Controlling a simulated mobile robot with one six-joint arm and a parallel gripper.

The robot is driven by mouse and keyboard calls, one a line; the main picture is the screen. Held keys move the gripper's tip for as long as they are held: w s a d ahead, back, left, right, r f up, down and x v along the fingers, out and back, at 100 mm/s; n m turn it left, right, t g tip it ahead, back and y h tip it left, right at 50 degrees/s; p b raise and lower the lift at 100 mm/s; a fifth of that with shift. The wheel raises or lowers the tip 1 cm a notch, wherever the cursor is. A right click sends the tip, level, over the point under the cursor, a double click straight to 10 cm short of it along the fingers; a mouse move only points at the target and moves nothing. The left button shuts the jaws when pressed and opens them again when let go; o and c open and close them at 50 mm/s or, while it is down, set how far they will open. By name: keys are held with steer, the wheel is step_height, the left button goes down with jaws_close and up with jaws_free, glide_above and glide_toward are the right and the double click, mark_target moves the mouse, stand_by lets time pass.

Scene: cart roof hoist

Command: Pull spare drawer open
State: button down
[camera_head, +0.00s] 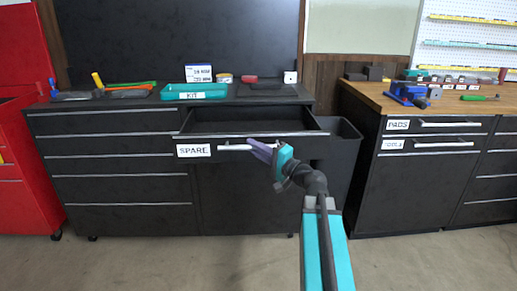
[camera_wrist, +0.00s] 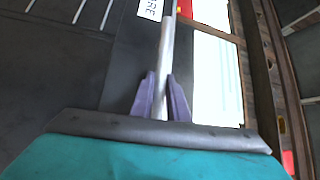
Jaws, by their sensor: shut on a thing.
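The spare drawer (camera_head: 250,130) is in the black cabinet in the head view, marked by a white SPARE label (camera_head: 194,151). It stands pulled out from the cabinet front, and its inside shows dark, with nothing visible in it. Its silver bar handle (camera_head: 233,147) runs across the drawer front. My gripper (camera_head: 262,150) is shut on the right part of this handle. In the wrist view the purple fingers of my gripper (camera_wrist: 160,98) sit on either side of the handle bar (camera_wrist: 167,50), and part of the SPARE label shows beyond.
A teal KIT tray (camera_head: 193,91) and several small items stand on the cabinet top. A black bin (camera_head: 340,150) stands right of the cabinet. A wooden-topped bench (camera_head: 365,93) with PADS and TOOLS drawers is further right, a red cabinet (camera_head: 25,180) at left. The floor in front is clear.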

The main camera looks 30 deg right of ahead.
steer(key=shift+a, duration=0.2)
steer(key=c, duration=1.7)
jaws_free()
steer(key=shift+c, duration=0.2)
steer(key=shift+d, duration=0.15)
steer(key=shift+s, duration=0.15)
steer(key=b+v, duration=0.1)
steer(key=v, duration=0.4)
steer(key=shift+s+d+f+b, duration=0.2)
steer(key=shift+s+f+b, duration=0.1)
steer(key=shift+b, duration=0.1)
steer(key=b+v, duration=0.2)
steer(key=b, duration=0.4)
steer(key=shift+s, duration=0.1)
